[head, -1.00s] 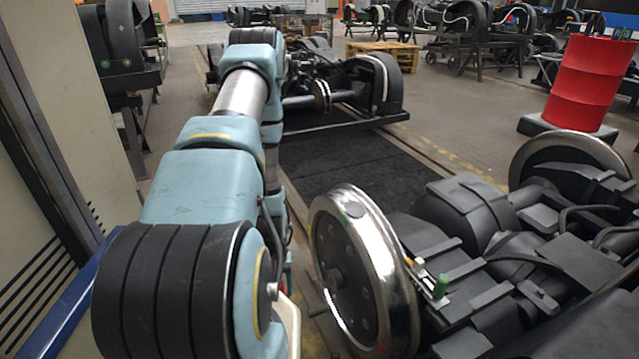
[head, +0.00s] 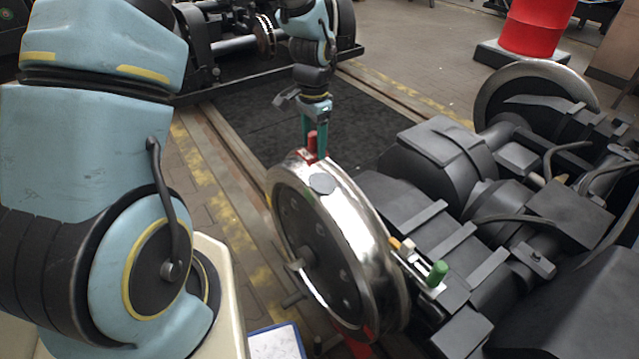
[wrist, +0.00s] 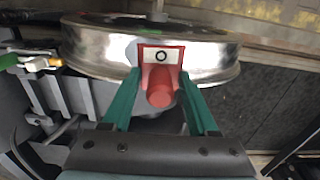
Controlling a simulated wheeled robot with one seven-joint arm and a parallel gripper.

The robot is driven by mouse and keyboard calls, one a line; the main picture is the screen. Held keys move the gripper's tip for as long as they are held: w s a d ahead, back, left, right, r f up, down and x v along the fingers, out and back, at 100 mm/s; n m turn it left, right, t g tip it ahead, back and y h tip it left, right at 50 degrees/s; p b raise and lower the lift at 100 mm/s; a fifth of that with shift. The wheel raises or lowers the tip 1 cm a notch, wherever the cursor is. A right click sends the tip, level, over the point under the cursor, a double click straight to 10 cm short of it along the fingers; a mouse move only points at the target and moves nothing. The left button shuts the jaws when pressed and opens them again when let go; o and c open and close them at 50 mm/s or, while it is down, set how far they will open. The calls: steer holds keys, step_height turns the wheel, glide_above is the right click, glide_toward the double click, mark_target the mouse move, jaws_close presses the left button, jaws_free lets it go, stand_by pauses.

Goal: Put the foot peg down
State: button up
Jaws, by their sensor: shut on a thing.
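The foot peg is a red piece with a round red knob and a flat block bearing a white label with a black ring. It shows in the head view (head: 312,146) and in the wrist view (wrist: 160,97). My gripper (head: 314,136) points down with its green fingers on either side of the peg, shut on it; the fingers also show in the wrist view (wrist: 161,74). The peg is at the top rim of the shiny steel wheel (head: 352,215). I cannot tell whether it touches the wheel.
Green (head: 437,271), white (head: 407,246) and orange (head: 395,243) pieces are on the bogie (head: 450,150) right of the wheel. A red drum (head: 537,25) stands at the back right. A dark floor strip (head: 250,125) lies clear behind the wheel. Another bogie (head: 225,45) is beyond.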

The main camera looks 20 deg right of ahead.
mark_target(323, 181)
steer(key=shift+s+d+r+m, duration=0.35)
steer(key=shift+d+r+m, duration=0.05)
steer(key=shift+d+r, duration=0.25)
steer(key=shift+s+d, duration=0.2)
step_height(323, 181, down, 10)
steer(key=shift+r+p, duration=0.25)
steer(key=shift+p, duration=0.3)
steer(key=shift+s, duration=0.1)
steer(key=shift+f, duration=0.15)
steer(key=o, duration=1.3)
steer(key=shift+o, duration=0.2)
